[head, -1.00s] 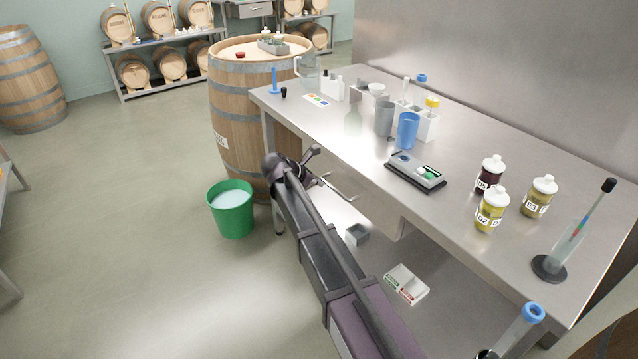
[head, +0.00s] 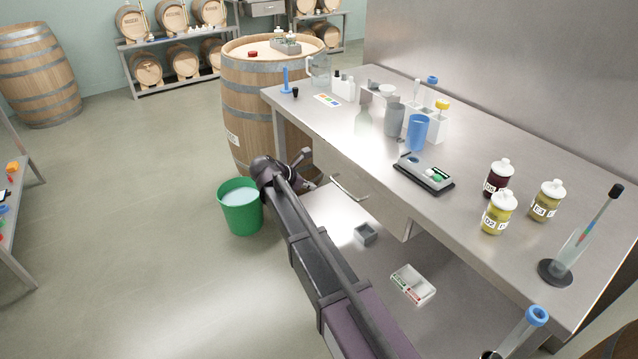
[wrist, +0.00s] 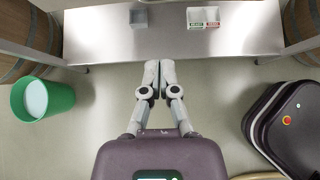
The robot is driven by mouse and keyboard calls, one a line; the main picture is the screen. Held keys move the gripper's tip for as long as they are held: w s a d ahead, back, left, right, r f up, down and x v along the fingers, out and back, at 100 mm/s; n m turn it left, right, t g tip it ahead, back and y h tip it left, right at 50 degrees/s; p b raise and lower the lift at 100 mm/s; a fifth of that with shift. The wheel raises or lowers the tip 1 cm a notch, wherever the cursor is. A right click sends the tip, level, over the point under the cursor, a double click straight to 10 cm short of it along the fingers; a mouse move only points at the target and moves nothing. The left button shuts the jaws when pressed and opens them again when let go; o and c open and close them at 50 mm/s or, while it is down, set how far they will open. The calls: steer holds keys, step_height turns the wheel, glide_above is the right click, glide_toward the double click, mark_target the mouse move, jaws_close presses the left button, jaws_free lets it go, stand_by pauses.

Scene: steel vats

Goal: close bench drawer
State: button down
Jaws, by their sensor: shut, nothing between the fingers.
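The bench drawer (head: 378,200) is under the steel bench top, its front facing left with a bar handle (head: 348,188). Its front looks about in line with the bench's front edge; I cannot tell whether a small gap is left. My gripper (head: 313,184) is just left of the handle, apart from it, below the bench top's level and partly hidden by my wrist. In the wrist view my gripper (wrist: 155,68) is shut and empty, its fingers pointing at the bench's lower shelf edge. The drawer does not show there.
The lower shelf (wrist: 172,45) holds a grey box (head: 366,233) and a white divided tray (head: 413,284). A green bucket (head: 240,207) stands on the floor left of my arm, near a large barrel (head: 245,110). Jars and cups crowd the bench top (head: 480,140).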

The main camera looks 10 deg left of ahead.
steer(key=p+v, duration=0.4)
steer(key=v, duration=0.3)
steer(key=shift+s+d, duration=0.1)
stand_by(0.5)
